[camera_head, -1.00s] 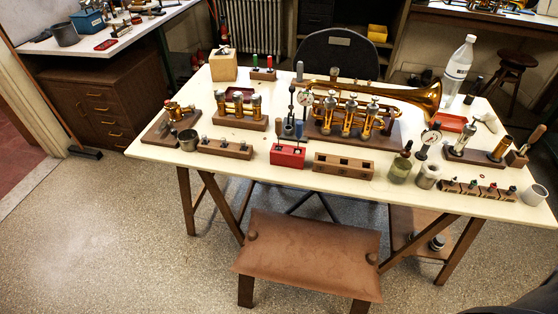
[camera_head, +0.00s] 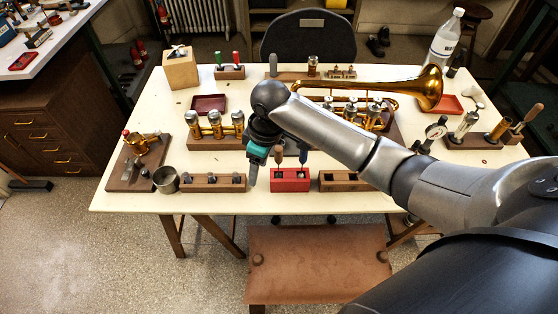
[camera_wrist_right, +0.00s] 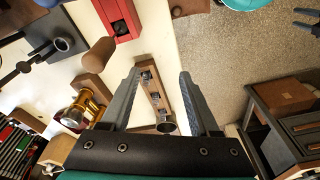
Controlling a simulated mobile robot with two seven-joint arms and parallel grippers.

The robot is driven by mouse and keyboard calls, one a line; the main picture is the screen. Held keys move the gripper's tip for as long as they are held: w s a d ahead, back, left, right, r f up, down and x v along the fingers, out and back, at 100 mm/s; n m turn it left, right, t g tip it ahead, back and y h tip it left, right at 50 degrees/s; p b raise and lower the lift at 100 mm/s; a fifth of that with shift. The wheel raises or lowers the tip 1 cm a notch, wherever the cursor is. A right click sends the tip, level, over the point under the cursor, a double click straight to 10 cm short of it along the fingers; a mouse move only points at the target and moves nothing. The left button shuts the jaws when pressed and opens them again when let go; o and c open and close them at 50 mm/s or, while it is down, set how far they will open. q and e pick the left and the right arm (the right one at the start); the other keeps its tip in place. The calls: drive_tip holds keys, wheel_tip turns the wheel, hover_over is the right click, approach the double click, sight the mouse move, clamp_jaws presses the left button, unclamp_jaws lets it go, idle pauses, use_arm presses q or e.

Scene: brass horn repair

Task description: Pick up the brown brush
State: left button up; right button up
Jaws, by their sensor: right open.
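The brown brush (camera_head: 278,155) stands with its brown handle up in a red block (camera_head: 290,180), beside a blue-handled one (camera_head: 303,154). My right gripper (camera_head: 252,181) is open and empty, just left of the red block in the head view and pointing down. My forearm and wrist partly cover what is behind. In the right wrist view, the brown handle (camera_wrist_right: 98,55) shows to the left of the open fingers (camera_wrist_right: 160,74), apart from them, near the red block (camera_wrist_right: 118,18). My left gripper is not in view.
A wooden block with sockets (camera_head: 213,183) and a metal cup (camera_head: 166,180) stand left of the gripper. Brass valves on a wooden base (camera_head: 215,127) stand behind it. A trumpet (camera_head: 428,88) lies behind my arm.

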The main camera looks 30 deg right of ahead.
sight(277, 147)
drive_tip(key=shift+n+g+h, duration=0.5)
drive_tip(key=shift+n+h, duration=0.1)
drive_tip(key=w+d+r, duration=0.1)
drive_tip(key=d+r, duration=0.1)
drive_tip(key=r, duration=0.1)
drive_tip(key=w+d+r, duration=0.1)
drive_tip(key=r, duration=0.3)
drive_tip(key=w+d+r, duration=0.1)
drive_tip(key=d+r, duration=0.1)
drive_tip(key=r, duration=0.1)
drive_tip(key=shift+d+r, duration=0.2)
drive_tip(key=shift+d, duration=0.15)
drive_tip(key=shift+d+r, duration=0.2)
drive_tip(key=shift+r, duration=0.05)
drive_tip(key=shift+f, duration=0.3)
wheel_tip(277, 147, down, 9)
drive_tip(key=shift+f+b, duration=0.1)
drive_tip(key=shift+b, duration=0.7)
drive_tip(key=f, duration=0.2)
drive_tip(key=f+b, duration=0.1)
drive_tip(key=f, duration=0.2)
drive_tip(key=shift+s+d+f, duration=0.1)
drive_tip(key=shift+d, duration=0.1)
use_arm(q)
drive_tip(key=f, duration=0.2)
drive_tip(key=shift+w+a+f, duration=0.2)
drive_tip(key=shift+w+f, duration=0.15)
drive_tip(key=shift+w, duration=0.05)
use_arm(e)
clamp_jaws()
